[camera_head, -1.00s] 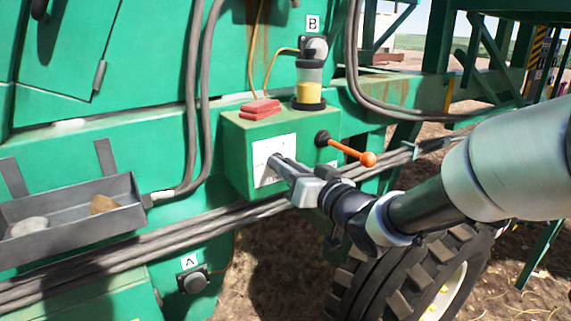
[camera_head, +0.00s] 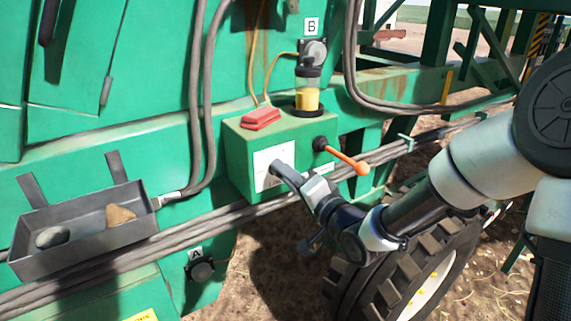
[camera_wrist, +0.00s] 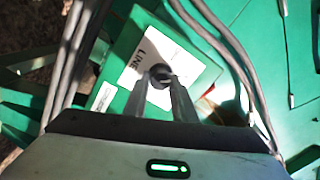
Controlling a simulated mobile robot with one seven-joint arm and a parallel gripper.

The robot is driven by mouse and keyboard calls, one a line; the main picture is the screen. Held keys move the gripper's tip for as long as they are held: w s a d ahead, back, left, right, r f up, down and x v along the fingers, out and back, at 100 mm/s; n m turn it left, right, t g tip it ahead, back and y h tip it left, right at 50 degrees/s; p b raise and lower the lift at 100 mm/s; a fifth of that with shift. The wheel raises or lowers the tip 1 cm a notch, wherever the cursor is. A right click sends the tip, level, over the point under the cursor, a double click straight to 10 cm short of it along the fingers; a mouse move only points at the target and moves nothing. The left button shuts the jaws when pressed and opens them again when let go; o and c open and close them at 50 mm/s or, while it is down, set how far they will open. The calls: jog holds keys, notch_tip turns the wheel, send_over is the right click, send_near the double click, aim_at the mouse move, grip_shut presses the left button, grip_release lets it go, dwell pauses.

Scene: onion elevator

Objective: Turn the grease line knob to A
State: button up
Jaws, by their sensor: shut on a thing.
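The grease line knob (camera_wrist: 160,76) is a small dark round knob on a white label plate, which shows the word LINE in the wrist view. The label plate (camera_head: 267,160) is on the front of a green box (camera_head: 236,156). My gripper (camera_wrist: 160,88) is shut on the knob, with a fingertip on each side of it. In the head view my gripper (camera_head: 283,171) reaches the label from the lower right and hides the knob. The knob's pointing direction and the label's other marks cannot be made out.
An orange-handled lever (camera_head: 347,159) sticks out right of the gripper. A red block (camera_head: 261,119) and a yellow-filled reservoir (camera_head: 307,94) sit on the box. Fittings marked B (camera_head: 311,27) and A (camera_head: 196,254) are above and below. Grey hoses and a stone tray (camera_head: 83,228) lie left.

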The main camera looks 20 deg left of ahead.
jog(key=shift+r+m+p, duration=0.1)
jog(key=shift+m+p, duration=0.5)
jog(key=shift+m, duration=0.3)
jog(key=o, duration=1)
jog(key=shift+o, duration=0.2)
jog(key=p+v, duration=1.4)
jog(key=v, duration=0.3)
jog(key=shift+s+p, duration=0.2)
jog(key=shift+p, duration=0.2)
